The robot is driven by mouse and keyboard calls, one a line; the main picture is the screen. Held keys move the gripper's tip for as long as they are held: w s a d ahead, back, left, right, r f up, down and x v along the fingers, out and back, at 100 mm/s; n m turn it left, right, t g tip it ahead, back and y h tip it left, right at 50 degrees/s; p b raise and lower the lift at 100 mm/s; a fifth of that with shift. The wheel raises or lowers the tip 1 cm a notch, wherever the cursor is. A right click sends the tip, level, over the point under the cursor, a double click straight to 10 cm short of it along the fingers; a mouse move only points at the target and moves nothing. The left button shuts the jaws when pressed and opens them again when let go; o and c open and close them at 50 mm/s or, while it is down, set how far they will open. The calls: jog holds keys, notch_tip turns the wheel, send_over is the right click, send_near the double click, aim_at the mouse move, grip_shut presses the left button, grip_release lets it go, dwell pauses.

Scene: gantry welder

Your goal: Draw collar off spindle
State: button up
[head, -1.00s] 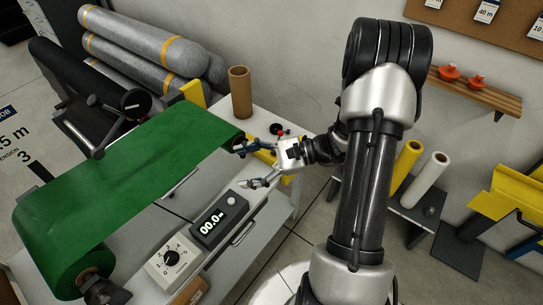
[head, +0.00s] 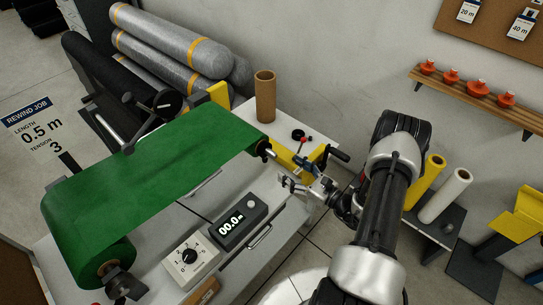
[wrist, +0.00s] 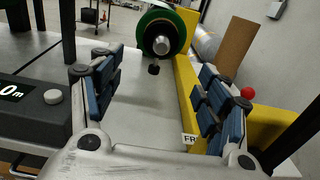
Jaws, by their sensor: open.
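The spindle's silver end (wrist: 161,45) sticks out of the green roll (wrist: 143,18) at the top middle of the wrist view. A dark round part surrounds it at the roll's end; I cannot tell whether this is the collar. A small black knob (wrist: 153,68) shows just below the spindle end. In the head view the spindle end (head: 267,151) shows beside the green sheet (head: 160,155). My gripper (wrist: 158,92) is open and empty, with its blue-padded fingers apart and the spindle end beyond them. In the head view my gripper (head: 296,184) is nearer than the spindle end.
A yellow bracket (wrist: 190,85) runs along the right, with a red knob (wrist: 247,92) near my right finger. The length counter (head: 238,221) and tension dial box (head: 190,256) stand on the bench. A brown cardboard tube (head: 265,96) stands behind. Several red pieces sit on the wall shelf (head: 478,100).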

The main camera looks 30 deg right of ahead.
aim_at(269, 154)
jog(key=b+x, duration=0.1)
jog(key=x, duration=1)
jog(key=shift+w, duration=0.2)
jog(key=shift+c, duration=0.6)
jog(key=c, duration=1.2)
jog(key=shift+o, duration=0.2)
jog(key=shift+s, duration=0.2)
jog(key=shift+v, duration=4.4)
